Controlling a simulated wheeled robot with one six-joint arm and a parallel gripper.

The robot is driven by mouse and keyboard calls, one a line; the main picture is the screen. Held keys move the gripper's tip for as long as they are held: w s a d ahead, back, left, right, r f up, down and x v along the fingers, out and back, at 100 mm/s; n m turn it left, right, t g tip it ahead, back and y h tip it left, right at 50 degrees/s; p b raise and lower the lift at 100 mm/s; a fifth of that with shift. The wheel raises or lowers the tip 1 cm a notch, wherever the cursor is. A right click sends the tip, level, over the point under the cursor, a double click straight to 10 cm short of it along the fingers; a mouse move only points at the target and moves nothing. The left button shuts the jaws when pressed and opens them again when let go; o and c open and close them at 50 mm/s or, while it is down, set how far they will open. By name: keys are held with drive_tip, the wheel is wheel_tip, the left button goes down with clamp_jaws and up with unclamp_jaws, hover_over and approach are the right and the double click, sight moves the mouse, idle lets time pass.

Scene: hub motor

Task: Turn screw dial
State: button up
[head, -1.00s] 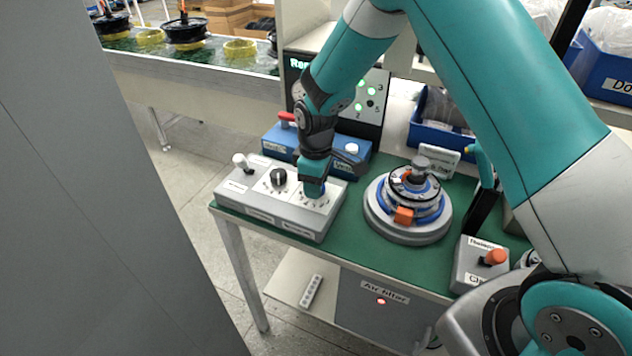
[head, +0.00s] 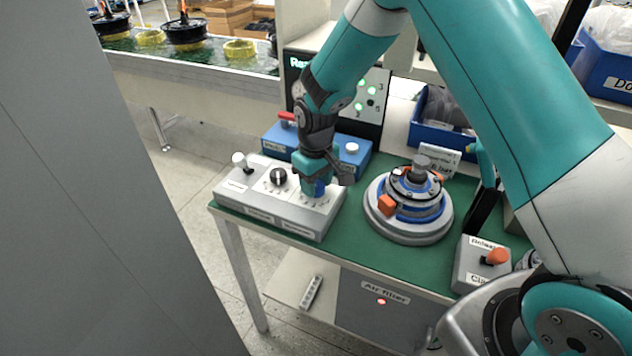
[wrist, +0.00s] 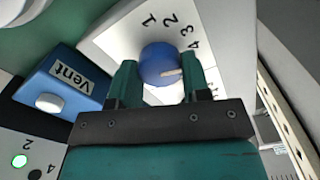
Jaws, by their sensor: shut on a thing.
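The screw dial is a round blue knob (wrist: 161,64) with a pale pointer mark, on a white panel printed with numbers. In the wrist view my gripper (wrist: 162,80) has one teal finger on each side of the knob and is shut on it. The pointer mark lies towards the right, near the 4. In the head view my gripper (head: 318,188) reaches down onto the right end of the grey control box (head: 275,221). Most of the knob is hidden there by the fingers.
A black knob (head: 279,176) and a white-tipped lever (head: 240,162) stand left of my gripper on the same box. A blue Vent box (head: 352,165) is behind it. A round grey fixture (head: 408,232) stands to the right. Green table surface (head: 355,244) lies clear between.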

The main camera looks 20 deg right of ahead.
idle(0.3)
drive_tip(key=o, duration=0.9)
wheel_tip(320, 180, up, 18)
drive_tip(key=shift+f+b, duration=0.25)
drive_tip(key=shift+b, duration=0.9)
